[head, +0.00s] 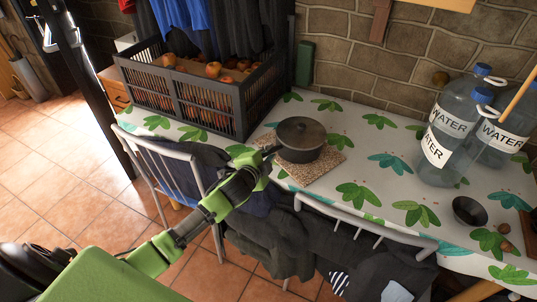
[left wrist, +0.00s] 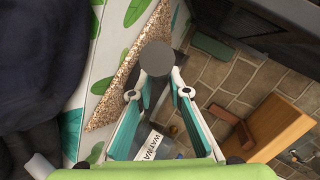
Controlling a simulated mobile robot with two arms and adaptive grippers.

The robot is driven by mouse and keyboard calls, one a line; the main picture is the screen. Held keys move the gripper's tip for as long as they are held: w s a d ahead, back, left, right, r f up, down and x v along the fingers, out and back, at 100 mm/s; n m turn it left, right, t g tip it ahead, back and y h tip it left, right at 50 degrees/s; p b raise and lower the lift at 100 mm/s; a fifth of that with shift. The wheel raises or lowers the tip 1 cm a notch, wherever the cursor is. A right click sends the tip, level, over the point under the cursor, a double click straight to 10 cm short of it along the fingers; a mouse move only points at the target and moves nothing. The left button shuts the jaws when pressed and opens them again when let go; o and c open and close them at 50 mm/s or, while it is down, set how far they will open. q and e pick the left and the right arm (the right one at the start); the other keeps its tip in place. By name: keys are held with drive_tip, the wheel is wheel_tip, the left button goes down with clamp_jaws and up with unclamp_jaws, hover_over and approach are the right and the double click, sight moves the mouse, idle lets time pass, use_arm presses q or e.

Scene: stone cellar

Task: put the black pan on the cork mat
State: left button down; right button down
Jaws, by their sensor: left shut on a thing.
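The black pan (head: 301,140), a round dark pot, is upright over the back part of the speckled cork mat (head: 316,172). I cannot tell whether its base touches the mat. My left gripper (head: 267,154) reaches in from the lower left and is shut on the pan at its left side; the exact grip is hard to see. In the left wrist view, a dark round part (left wrist: 156,58), seemingly of the pan, sits between the fingertips, with the cork mat (left wrist: 128,68) beside it. My right gripper is out of view.
A dark crate of fruit (head: 210,95) stands left of the pan. Large water bottles (head: 445,135) and a small dark bowl (head: 469,211) are at the right. Chairs with clothes (head: 330,250) line the front edge. The leaf-patterned table (head: 375,190) is clear between mat and bottles.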

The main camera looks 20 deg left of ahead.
use_arm(q)
drive_tip(key=c, duration=1.9)
unclamp_jaws()
drive_tip(key=shift+f, duration=0.15)
drive_tip(key=shift+s, duration=0.1)
drive_tip(key=v, duration=1.2)
